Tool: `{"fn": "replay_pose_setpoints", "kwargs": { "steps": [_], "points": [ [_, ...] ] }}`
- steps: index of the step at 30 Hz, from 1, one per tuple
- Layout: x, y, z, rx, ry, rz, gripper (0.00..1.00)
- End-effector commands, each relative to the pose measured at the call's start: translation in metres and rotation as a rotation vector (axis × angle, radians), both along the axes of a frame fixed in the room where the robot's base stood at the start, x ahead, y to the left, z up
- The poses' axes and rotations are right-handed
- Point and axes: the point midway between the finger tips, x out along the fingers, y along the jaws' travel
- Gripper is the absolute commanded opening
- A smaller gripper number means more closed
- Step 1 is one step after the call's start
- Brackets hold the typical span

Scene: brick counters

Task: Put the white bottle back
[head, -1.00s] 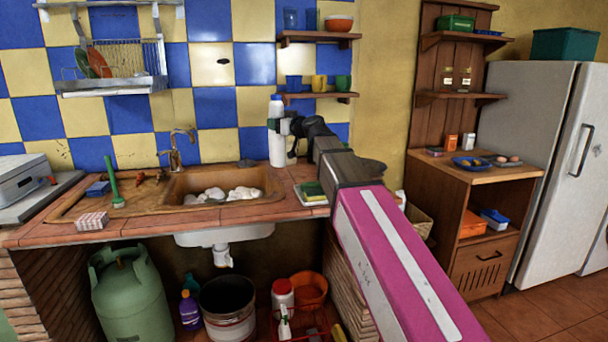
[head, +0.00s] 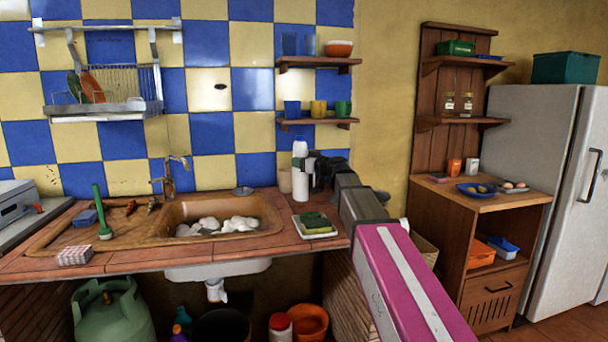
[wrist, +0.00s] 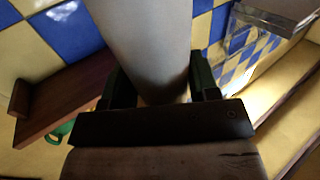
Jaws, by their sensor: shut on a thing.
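The white bottle (head: 301,183) is upright at the back of the counter, to the right of the sink. My gripper (head: 311,168) is shut around its middle from the right. In the wrist view the bottle (wrist: 145,40) fills the upper middle, between the dark fingers of my gripper (wrist: 155,92). The bottle's base is near counter height in the head view; I cannot tell whether it touches the counter.
A beige cup (head: 285,181) stands just left of the bottle. A tray with sponges (head: 315,224) lies in front. The lower wall shelf (head: 318,122) with cups is above. The sink (head: 222,212) holds white dishes.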

Motion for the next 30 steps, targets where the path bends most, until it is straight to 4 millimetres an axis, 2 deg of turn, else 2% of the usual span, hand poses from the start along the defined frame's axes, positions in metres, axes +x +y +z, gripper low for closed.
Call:
{"fn": "replay_pose_setpoints", "kwargs": {
  "steps": [8, 16, 28, 29, 30],
  "points": [
    [0.006, -0.007, -0.012, 0.001, 0.001, 0.001, 0.28],
    [0.006, -0.007, -0.043, 0.002, 0.001, 0.000, 0.27],
    [0.006, -0.007, -0.048, 0.002, 0.001, 0.000, 0.27],
    [0.006, -0.007, -0.048, 0.001, 0.001, 0.001, 0.65],
    [0.006, -0.007, -0.048, 0.001, 0.001, 0.001, 0.78]
  ]
}}
